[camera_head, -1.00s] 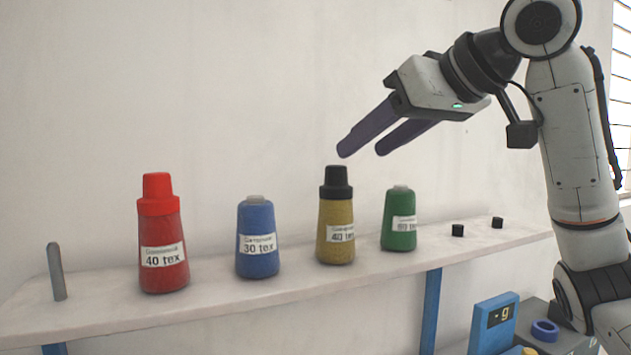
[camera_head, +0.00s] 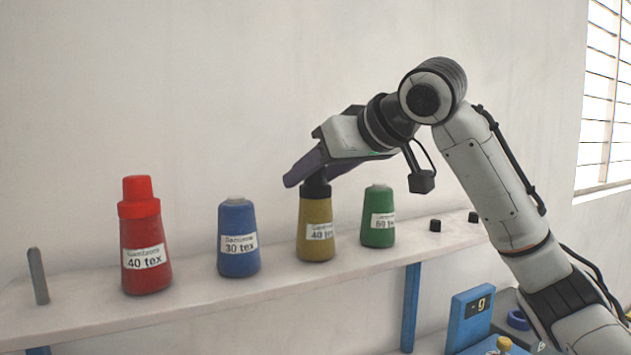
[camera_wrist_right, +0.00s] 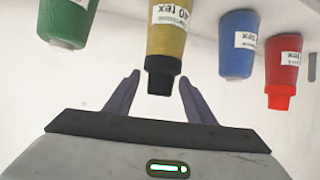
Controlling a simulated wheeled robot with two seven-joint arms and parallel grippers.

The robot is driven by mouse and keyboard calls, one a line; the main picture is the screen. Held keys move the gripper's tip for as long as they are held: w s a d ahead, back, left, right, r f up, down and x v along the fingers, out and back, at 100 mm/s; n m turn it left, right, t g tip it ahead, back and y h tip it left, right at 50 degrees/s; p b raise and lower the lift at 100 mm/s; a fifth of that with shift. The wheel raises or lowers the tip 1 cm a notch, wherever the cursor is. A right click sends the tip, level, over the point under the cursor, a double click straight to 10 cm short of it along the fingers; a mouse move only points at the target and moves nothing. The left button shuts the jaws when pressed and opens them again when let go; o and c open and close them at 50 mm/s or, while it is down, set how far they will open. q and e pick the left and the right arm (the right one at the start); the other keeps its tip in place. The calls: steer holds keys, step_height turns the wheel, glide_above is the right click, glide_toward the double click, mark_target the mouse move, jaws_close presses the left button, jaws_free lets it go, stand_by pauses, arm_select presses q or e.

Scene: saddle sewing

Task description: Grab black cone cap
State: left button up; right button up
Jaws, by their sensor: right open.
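The black cone cap (camera_head: 316,188) sits on top of the yellow thread cone (camera_head: 315,230) on the shelf. My right gripper (camera_head: 307,172) is open at the height of the cap, and its purple fingers partly hide the cap's top in the head view. In the right wrist view the black cap (camera_wrist_right: 161,80) lies between the two spread fingertips of my right gripper (camera_wrist_right: 159,78), with a gap on each side. My left gripper is not in view.
The shelf (camera_head: 190,305) also holds a red capped cone (camera_head: 145,245), a blue cone (camera_head: 238,240), a green cone (camera_head: 378,218) and two small black pieces (camera_head: 435,225). A grey peg (camera_head: 38,277) stands at left. A blue device (camera_head: 470,318) is below right.

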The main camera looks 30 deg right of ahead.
steer(key=c, duration=1.1)
